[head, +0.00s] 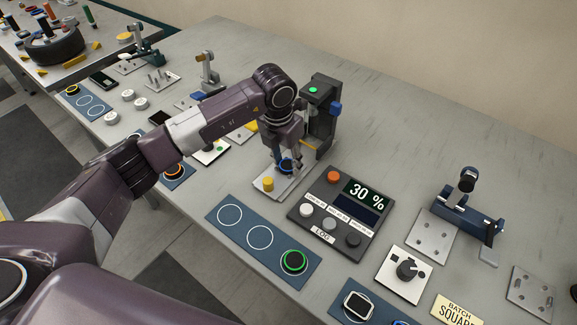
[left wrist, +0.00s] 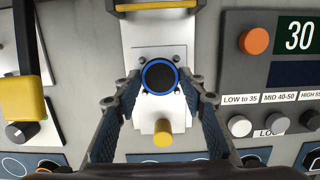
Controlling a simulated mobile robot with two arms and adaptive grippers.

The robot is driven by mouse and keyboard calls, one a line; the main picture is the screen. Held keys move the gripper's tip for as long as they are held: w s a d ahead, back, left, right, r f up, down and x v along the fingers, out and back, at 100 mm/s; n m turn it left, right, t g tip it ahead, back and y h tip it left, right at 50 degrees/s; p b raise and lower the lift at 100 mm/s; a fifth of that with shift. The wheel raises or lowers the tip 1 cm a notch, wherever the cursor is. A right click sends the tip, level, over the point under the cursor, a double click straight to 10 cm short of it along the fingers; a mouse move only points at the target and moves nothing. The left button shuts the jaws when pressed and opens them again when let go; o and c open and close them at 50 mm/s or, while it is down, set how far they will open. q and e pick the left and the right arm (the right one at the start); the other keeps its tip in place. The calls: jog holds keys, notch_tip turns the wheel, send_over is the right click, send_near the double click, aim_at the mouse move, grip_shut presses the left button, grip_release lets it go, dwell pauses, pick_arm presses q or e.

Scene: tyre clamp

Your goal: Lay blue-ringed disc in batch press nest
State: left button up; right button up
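The blue-ringed disc (left wrist: 159,76) has a black face and lies flat over the press's light nest plate (left wrist: 182,104), with small dark pegs around it. Its blue edge also shows under my gripper in the head view (head: 287,166). My left gripper (left wrist: 160,78) points down with one fingertip on each side of the disc. Narrow gaps seem to show between fingertips and ring, so it looks open around the disc. In the head view my left gripper (head: 284,160) partly hides the nest. The dark batch press (head: 321,112) stands just behind. My right gripper is not in view.
A yellow knob (head: 268,184) stands at the plate's front. A panel reading 30 % (head: 345,208) is close on the right. In front lies a blue mat (head: 240,240) with two empty circles and a green-ringed disc (head: 293,261). A blue clamp (head: 468,213) stands farther right.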

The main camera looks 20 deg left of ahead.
aim_at(287, 165)
pick_arm(q)
jog(key=c, duration=0.6)
jog(key=shift+r+p, duration=1.7)
jog(key=shift+r, duration=1.35)
